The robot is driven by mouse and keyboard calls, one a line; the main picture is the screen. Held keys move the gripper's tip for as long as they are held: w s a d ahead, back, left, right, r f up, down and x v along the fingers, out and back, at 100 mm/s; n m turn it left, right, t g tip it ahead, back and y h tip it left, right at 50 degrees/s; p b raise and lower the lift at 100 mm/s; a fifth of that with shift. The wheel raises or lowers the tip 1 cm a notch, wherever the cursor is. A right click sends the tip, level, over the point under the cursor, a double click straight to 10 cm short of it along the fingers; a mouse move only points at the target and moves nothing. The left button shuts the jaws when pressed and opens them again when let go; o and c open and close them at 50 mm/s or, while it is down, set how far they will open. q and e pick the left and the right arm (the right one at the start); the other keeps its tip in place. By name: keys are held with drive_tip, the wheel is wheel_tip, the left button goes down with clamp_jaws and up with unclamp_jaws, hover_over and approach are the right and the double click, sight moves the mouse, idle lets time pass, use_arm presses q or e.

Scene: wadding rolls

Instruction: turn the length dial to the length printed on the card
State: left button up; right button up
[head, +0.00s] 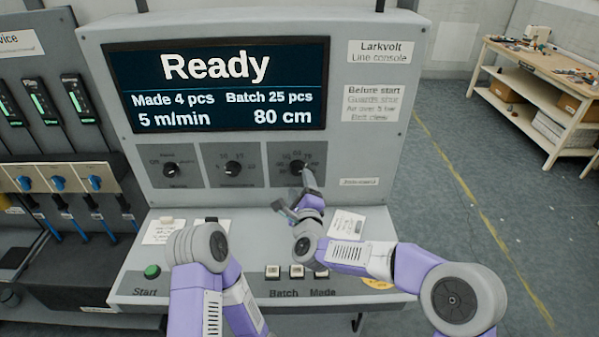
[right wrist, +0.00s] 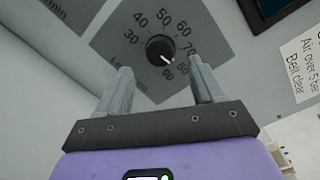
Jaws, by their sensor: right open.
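The length dial (head: 297,167) is a black knob on the rightmost grey panel of the console. In the right wrist view the dial (right wrist: 160,49) has numbers around it, and its white pointer points down and right, towards about 80. The display (head: 216,85) reads 80 cm. My right gripper (head: 293,191) is open in front of the dial; in the right wrist view its fingers (right wrist: 160,72) stand apart below the knob, apparently not touching it. A white card (head: 346,222) lies on the desk, its print unreadable. My left gripper is not visible; only my left arm shows.
Two similar dials, a left one (head: 171,170) and a middle one (head: 232,169), sit beside the length dial. A green Start button (head: 152,271) and Batch and Made counters (head: 297,271) are on the desk. Another paper (head: 160,235) lies at left. A notice (head: 373,104) is right of the display.

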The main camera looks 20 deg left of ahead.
sight(297, 171)
drive_tip(key=shift+x, duration=2.6)
drive_tip(key=c, duration=1.1)
